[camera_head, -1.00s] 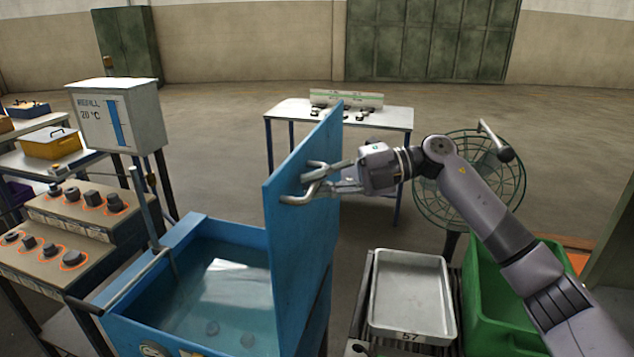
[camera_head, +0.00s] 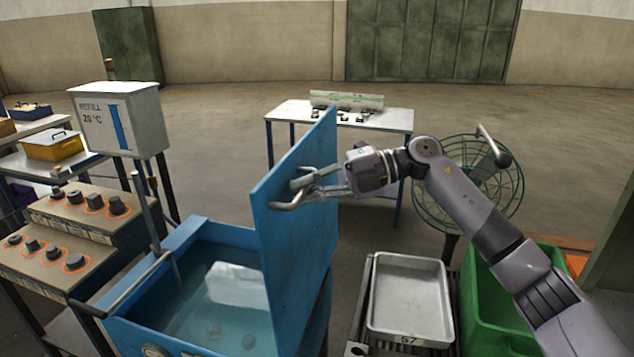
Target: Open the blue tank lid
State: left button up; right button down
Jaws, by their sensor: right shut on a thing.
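The blue tank (camera_head: 150,333) stands at the lower left, filled with clear water (camera_head: 215,305). Its blue lid (camera_head: 290,230) stands nearly upright along the tank's right side, so the tank is open on top. A grey bar handle (camera_head: 288,204) is on the lid's face. My right gripper (camera_head: 308,188) reaches in from the right at the lid's edge and is shut on the handle, with its fingers around it. My left gripper is not in view.
A metal tray (camera_head: 410,295) marked 57 and a green bin (camera_head: 500,310) stand right of the tank. A caged fan (camera_head: 468,185) is behind my right arm. A control panel (camera_head: 60,240) and a refill box (camera_head: 120,115) stand at left. A white table (camera_head: 290,112) stands behind.

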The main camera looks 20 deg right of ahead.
aim_at(272, 183)
pick_arm(q)
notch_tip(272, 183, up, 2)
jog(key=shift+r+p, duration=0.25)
jog(key=shift+p, duration=0.4)
pick_arm(e)
jog(key=w+a, duration=0.1)
jog(key=a, duration=0.1)
jog(key=w+a, duration=0.1)
jog(key=a, duration=0.1)
jog(key=w+a, duration=0.1)
jog(key=w, duration=0.1)
jog(key=shift+a+f, duration=0.1)
jog(key=shift+a, duration=0.3)
jog(key=c, duration=1.7)
grip_release()
jog(key=shift+h, duration=0.3)
jog(key=shift+o, duration=0.2)
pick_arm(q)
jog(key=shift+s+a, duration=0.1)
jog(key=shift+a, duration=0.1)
pick_arm(e)
jog(key=shift+d, duration=0.1)
